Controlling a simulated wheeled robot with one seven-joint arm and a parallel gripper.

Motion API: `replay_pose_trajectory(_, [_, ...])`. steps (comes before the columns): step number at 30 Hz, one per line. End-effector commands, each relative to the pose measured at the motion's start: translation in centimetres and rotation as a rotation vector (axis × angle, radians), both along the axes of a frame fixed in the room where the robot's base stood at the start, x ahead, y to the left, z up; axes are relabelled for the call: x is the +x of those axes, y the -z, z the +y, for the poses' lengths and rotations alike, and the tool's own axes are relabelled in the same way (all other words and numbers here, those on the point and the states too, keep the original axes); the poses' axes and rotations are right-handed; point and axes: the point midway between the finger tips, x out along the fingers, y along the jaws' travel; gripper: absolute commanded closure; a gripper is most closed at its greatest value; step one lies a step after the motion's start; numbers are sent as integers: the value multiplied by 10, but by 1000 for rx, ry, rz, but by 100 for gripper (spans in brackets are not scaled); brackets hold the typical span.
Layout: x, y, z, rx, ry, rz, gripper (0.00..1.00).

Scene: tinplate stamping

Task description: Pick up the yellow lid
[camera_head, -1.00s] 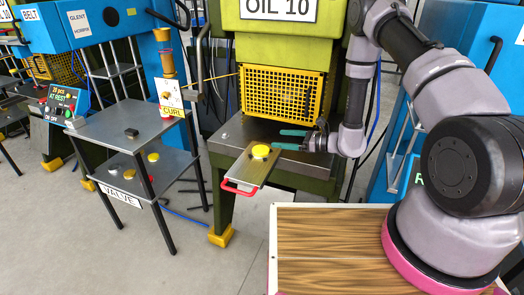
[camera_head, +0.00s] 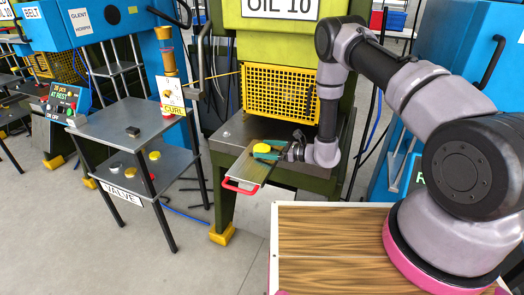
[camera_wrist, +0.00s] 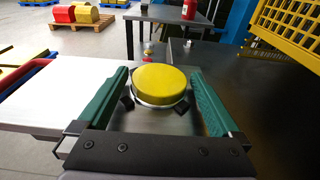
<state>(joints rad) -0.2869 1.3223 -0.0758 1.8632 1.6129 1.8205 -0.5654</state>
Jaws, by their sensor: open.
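The yellow lid (camera_head: 262,149) is a round disc on the metal slide plate (camera_head: 247,171) that juts from the green press. In the wrist view the yellow lid (camera_wrist: 160,84) sits on a pale rim, between the two green fingers. My gripper (camera_head: 266,151) is open, with one finger on each side of the lid; it also shows in the wrist view (camera_wrist: 162,95). A gap shows between the lid and each finger there. In the head view the fingers partly cover the lid.
A yellow mesh guard (camera_head: 282,95) stands behind the plate on the press. A red handle (camera_head: 240,187) is at the plate's front end. A two-level metal table (camera_head: 125,127) stands to the left, with another yellow disc (camera_head: 154,155) on its lower shelf. A wooden top (camera_head: 330,245) is in front.

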Motion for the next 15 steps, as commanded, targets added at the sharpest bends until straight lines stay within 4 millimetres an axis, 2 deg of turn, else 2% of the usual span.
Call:
replay_pose_trajectory(5, [0, 0, 0, 0, 0, 0, 0])
replay_pose_trajectory(6, [0, 0, 0, 0, 0, 0, 8])
replay_pose_trajectory(11, [0, 0, 0, 0, 0, 0, 68])
replay_pose_trajectory(14, [0, 0, 0, 0, 0, 0, 69])
replay_pose_trajectory(15, [0, 0, 0, 0, 0, 0, 78])
